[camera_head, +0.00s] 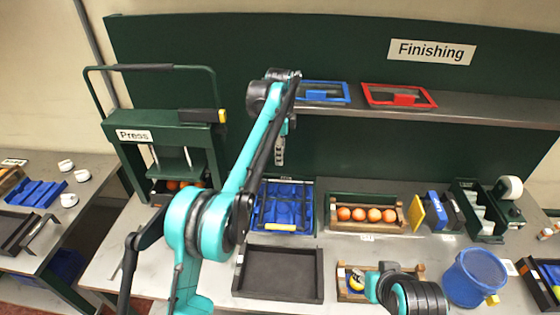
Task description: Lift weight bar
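A dark wire frame with a yellow grip bar (280,227) lies over a blue tray (307,222) at the centre of the bench; it may be the weight bar, but I cannot tell for sure. My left gripper (280,158) hangs pointing down above the back of this tray, apart from the yellow bar. It is seen edge-on and small, so its opening is unclear. My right arm shows only as joints at the bottom right; its fingers are not visible.
A green press (160,135) stands at the left. An orange-filled wooden tray (336,227), an empty dark tray (240,272) and a blue bucket (474,280) surround the middle. A shelf (470,110) with blue (345,92) and red frames (371,90) runs behind.

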